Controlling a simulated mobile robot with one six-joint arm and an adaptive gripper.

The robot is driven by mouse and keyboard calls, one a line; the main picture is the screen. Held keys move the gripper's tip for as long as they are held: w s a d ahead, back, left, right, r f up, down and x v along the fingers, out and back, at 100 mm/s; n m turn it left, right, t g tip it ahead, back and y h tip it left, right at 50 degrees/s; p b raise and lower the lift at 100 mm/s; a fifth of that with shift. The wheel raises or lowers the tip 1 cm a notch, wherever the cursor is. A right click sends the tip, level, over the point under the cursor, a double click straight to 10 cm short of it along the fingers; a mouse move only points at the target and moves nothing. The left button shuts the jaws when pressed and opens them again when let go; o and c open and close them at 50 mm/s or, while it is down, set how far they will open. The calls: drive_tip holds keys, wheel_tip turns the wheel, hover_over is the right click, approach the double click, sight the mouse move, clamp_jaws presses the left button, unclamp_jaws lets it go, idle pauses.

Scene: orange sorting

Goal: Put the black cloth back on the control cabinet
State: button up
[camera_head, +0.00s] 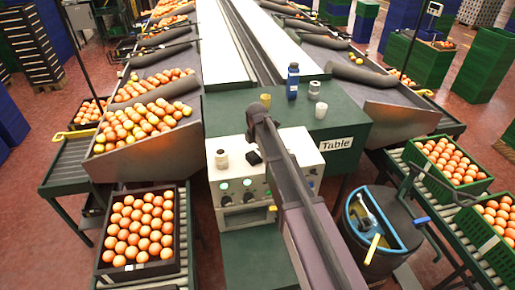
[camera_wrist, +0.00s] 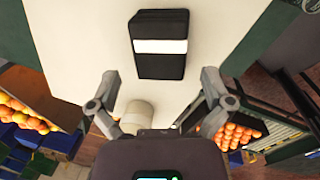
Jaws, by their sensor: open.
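The black cloth, a folded dark rectangle with a white band across it, lies flat on the pale top of the control cabinet in the wrist view (camera_wrist: 160,63). In the head view it appears as a small dark patch (camera_head: 253,158) on the cabinet (camera_head: 305,148), next to my arm. My gripper (camera_wrist: 160,78) is open, its fingers spread to either side of the cloth's lower end in the picture. Nothing is held between them. Whether the fingers touch the cabinet top cannot be told. In the head view my arm crosses over the cabinet and the fingers are not clearly visible.
A white cylinder (camera_head: 221,159) stands beside the cloth; it also shows in the wrist view (camera_wrist: 137,115). A blue bottle (camera_head: 293,82) and small containers stand on the green table (camera_head: 235,110) behind. Orange crates flank the cabinet, and a dark bin (camera_head: 385,215) stands at its right.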

sight(257, 157)
wheel_tip(257, 157, up, 9)
drive_tip(key=s+p, duration=0.1)
drive_tip(key=p, duration=0.7)
drive_tip(key=shift+s+f, duration=0.15)
drive_tip(key=shift+d, duration=0.15)
idle(0.6)
drive_tip(key=s+d+m+g, duration=0.1)
drive_tip(key=s+d+m, duration=2.2)
drive_tip(key=s+m, duration=0.1)
drive_tip(key=shift+f+m+g, duration=0.15)
drive_tip(key=shift+m+g, duration=0.15)
drive_tip(key=shift+m, duration=0.5)
wheel_tip(257, 157, down, 12)
drive_tip(key=b, duration=1.2)
